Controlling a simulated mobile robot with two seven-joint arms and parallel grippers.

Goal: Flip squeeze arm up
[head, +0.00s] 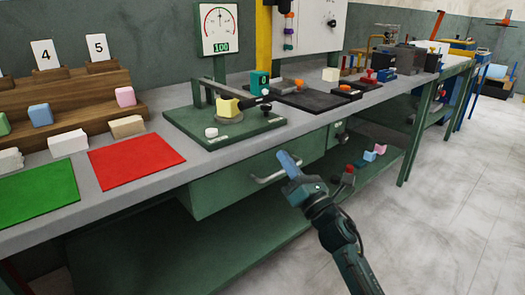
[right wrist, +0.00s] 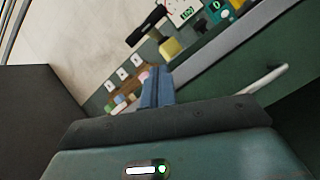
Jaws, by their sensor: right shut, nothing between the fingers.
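The press stands on a green base plate (head: 213,133) on the bench. Its dark squeeze arm (head: 222,88) runs from a post at the left, low over a yellow foam block (head: 228,108), toward a black knob (head: 266,106) at the right. The yellow block (right wrist: 172,48) also shows in the right wrist view. My right gripper (head: 288,160) is shut and empty, in front of the bench, below and to the right of the press and apart from it. Its blue fingers (right wrist: 157,88) show closed together in the right wrist view. My left gripper is not in view.
A gauge (head: 220,28) with a green display stands behind the press. A drawer handle (head: 275,168) on the bench front is close to my right gripper. A red mat (head: 136,160) and a green mat (head: 40,193) lie left. Open floor lies at the right.

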